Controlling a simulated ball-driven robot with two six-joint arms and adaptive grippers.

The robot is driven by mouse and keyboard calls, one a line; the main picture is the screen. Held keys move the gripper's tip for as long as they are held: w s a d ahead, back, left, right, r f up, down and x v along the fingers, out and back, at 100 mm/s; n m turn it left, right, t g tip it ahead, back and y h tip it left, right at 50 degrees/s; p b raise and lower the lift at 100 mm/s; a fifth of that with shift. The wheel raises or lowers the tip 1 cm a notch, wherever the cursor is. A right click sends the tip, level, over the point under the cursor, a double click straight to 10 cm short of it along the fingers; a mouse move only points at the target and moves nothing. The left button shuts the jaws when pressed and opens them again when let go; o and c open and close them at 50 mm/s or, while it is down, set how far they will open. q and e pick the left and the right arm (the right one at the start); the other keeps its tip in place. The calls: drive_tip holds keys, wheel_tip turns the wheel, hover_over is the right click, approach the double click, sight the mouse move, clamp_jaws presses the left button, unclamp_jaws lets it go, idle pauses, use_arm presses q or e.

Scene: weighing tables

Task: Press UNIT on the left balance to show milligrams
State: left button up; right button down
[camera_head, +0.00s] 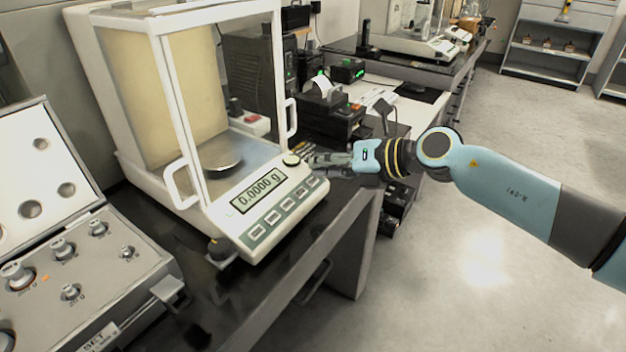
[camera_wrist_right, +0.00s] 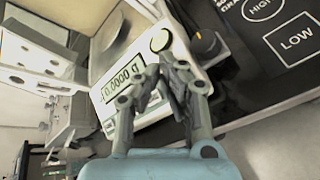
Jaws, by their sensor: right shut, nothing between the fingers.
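The left balance (camera_head: 250,215) stands on the dark table with its glass draft shield (camera_head: 190,90) around the pan (camera_head: 222,160). Its display (camera_head: 258,193) reads 0.0000 g; the display also shows in the right wrist view (camera_wrist_right: 124,80). A row of several grey keys (camera_head: 287,204) runs along the front panel; their labels are too small to read. Contact cannot be told.
An open weight case (camera_head: 130,285) with several metal weights sits left of the balance. A black printer (camera_head: 325,110) and other dark devices stand behind the gripper. Another balance (camera_head: 415,40) is on the far table. The floor at right is clear.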

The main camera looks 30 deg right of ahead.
drive_tip(key=shift+f, duration=0.1)
drive_tip(key=shift+w+f, duration=0.15)
drive_tip(key=shift+f, duration=0.15)
drive_tip(key=shift+w+a+f+b, duration=0.1)
drive_tip(key=shift+f+b, duration=0.25)
idle(0.7)
drive_tip(key=shift+r, duration=0.1)
drive_tip(key=shift+s+r+p, duration=0.25)
drive_tip(key=shift+r+p, duration=0.4)
drive_tip(key=shift+p, duration=0.3)
drive_tip(key=r+p, duration=0.1)
drive_tip(key=s+r+p, duration=0.1)
drive_tip(key=r+p, duration=0.1)
drive_tip(key=d+r+p, duration=0.1)
drive_tip(key=p, duration=0.1)
drive_tip(key=shift+s+r, duration=0.35)
